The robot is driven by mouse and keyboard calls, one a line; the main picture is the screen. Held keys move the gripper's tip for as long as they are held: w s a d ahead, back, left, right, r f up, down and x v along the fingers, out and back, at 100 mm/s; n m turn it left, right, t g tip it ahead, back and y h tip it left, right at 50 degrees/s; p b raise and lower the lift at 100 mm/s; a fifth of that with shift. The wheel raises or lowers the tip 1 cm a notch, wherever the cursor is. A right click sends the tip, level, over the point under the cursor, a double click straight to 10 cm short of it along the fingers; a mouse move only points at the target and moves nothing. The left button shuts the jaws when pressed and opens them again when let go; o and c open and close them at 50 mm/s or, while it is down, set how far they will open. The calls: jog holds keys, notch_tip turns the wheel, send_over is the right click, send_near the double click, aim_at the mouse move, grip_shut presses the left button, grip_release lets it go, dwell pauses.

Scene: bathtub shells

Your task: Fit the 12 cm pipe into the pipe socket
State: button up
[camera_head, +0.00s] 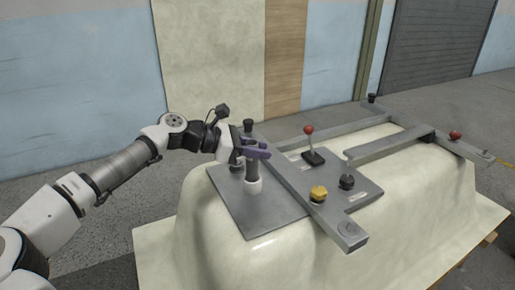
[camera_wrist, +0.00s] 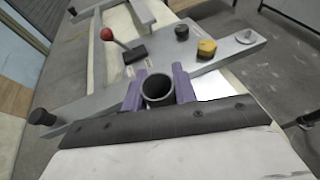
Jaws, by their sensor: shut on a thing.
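The grey pipe (camera_head: 252,173) stands upright in the head view, below my gripper's purple fingers. In the wrist view I look down into its round open top (camera_wrist: 158,88). The white pipe socket (camera_head: 253,187) sits on the grey plate, directly under the pipe. The pipe's lower end meets the socket's rim in the picture; I cannot tell how deep it sits inside. My gripper (camera_head: 256,152) is shut on the pipe, with a purple finger on each side of it in the wrist view (camera_wrist: 158,92). The socket is hidden in the wrist view.
The grey plate (camera_head: 228,200) lies on a cream tub shell (camera_head: 290,255). A grey bar frame (camera_head: 300,195) runs close beside the pipe. A red-knobbed lever (camera_head: 309,140), a yellow knob (camera_head: 319,193) and a black knob (camera_head: 347,182) stand to the right.

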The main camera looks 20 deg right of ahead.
jog(key=shift+f+b, duration=0.7)
jog(key=shift+f, duration=0.2)
jog(key=shift+f, duration=0.2)
jog(key=o, duration=1)
jog(key=shift+o, duration=0.2)
jog(key=s+b+v, duration=0.1)
jog(key=v, duration=1.2)
jog(key=shift+w+a+r, duration=0.2)
jog(key=shift+w+a, duration=0.2)
jog(key=shift+w, duration=0.05)
